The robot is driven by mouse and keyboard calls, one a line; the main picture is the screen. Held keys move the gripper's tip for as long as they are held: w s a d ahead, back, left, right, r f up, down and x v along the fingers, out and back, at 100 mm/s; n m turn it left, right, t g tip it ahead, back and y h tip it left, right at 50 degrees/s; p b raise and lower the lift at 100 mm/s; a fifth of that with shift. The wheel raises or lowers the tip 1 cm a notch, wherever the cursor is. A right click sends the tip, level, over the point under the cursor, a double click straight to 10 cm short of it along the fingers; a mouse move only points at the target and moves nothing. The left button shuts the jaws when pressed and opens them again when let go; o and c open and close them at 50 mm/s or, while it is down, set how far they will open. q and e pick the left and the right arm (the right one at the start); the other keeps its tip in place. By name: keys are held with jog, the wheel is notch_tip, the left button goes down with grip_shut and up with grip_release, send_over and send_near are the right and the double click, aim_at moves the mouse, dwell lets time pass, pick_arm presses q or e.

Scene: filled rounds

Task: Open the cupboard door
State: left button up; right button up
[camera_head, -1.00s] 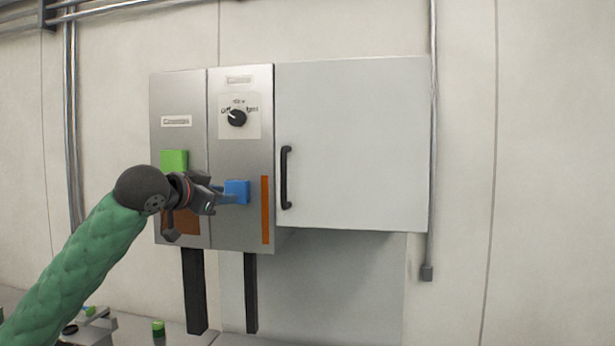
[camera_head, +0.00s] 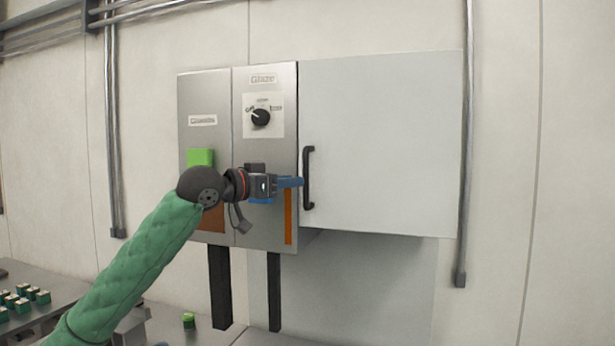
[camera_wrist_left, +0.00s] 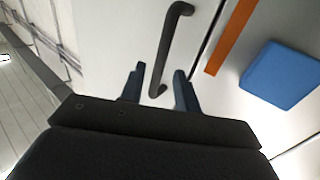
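The cupboard door (camera_head: 385,140) is a flat grey-white panel at the right of the wall cabinet, and it looks closed. Its black bar handle (camera_head: 308,178) stands upright along the door's left edge. My left gripper (camera_head: 298,182) is just left of the handle, its blue fingers pointing at it. In the left wrist view the two fingers (camera_wrist_left: 156,88) are apart, with the lower end of the handle (camera_wrist_left: 168,50) showing between and beyond them. I cannot tell whether they touch it. My right gripper is not in view.
Left of the door are steel panels with a black dial (camera_head: 260,117), a green square (camera_head: 200,157), an orange strip (camera_head: 288,217) and a blue square, which shows clearly in the wrist view (camera_wrist_left: 280,75). A bench with small green blocks (camera_head: 25,297) is at lower left.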

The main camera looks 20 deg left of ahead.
aim_at(306, 202)
pick_arm(q)
jog(key=p+x, duration=0.3)
jog(key=x, duration=0.2)
jog(key=shift+w+d, duration=0.15)
jog(key=shift+w, duration=0.15)
grip_shut()
